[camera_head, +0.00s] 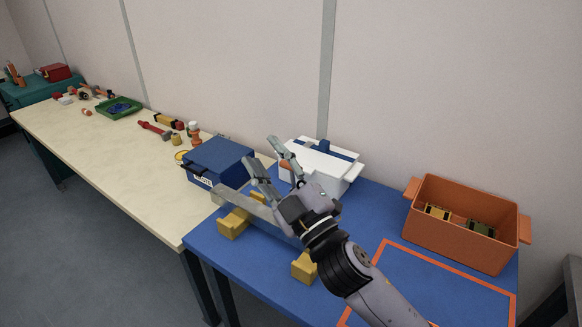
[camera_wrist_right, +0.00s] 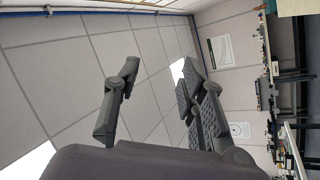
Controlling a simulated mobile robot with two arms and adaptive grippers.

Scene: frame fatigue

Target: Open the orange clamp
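A small orange part (camera_head: 285,164) shows at the left end of the white box, partly behind my right gripper. It may be the orange clamp, but it is too small and covered to tell its shape or whether it is open. My right gripper (camera_head: 260,149) is over the blue table, in front of the white box. Its fingers are spread and point up, with nothing between them. In the right wrist view its fingers (camera_wrist_right: 157,88) also stand apart and empty, facing the ceiling and wall. My left gripper is not in view.
A grey bar (camera_head: 231,196) on yellow blocks (camera_head: 234,223) lies below my right gripper. A blue box (camera_head: 216,158), a white box (camera_head: 335,172) and an orange crate (camera_head: 460,242) stand around it. The cream table (camera_head: 110,165) has clear room in front.

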